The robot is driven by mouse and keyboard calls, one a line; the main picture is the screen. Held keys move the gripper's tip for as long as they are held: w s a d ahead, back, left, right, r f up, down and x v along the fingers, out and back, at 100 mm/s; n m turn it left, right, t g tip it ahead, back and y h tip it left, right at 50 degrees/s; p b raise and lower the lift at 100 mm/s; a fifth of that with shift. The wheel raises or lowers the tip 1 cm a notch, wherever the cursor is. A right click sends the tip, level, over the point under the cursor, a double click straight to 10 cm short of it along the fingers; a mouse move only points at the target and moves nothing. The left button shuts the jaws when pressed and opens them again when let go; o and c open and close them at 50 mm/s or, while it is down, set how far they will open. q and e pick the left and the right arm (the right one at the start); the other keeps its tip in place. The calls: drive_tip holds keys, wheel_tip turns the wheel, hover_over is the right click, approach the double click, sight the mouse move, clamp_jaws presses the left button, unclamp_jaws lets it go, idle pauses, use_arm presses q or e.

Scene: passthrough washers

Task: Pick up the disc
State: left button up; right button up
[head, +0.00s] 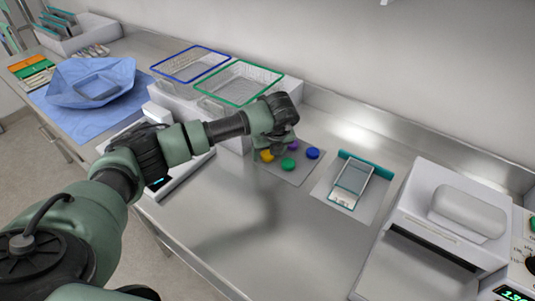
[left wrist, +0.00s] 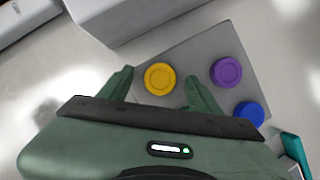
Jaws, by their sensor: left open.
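Several coloured discs lie on a grey square mat (head: 298,178) on the steel counter. They are a yellow disc (head: 267,155), a purple disc (head: 294,145), a blue disc (head: 313,153) and a green disc (head: 288,165). My left gripper (head: 278,147) is over the mat's back left part, partly covering it. In the left wrist view the open fingers (left wrist: 160,84) appear on either side of the yellow disc (left wrist: 160,79), with nothing held. The purple disc (left wrist: 226,72) and blue disc (left wrist: 249,114) lie to the right; the green one is hidden there. My right gripper is out of view.
Behind are a blue-rimmed basket (head: 192,64) and a green-rimmed basket (head: 239,82) on a pale block. A clear tray with a teal edge (head: 352,180) lies right of the mat. A white device (head: 450,215) stands further right. The front counter is clear.

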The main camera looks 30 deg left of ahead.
use_arm(q)
clamp_jaws()
drive_tip(key=shift+r, duration=0.15)
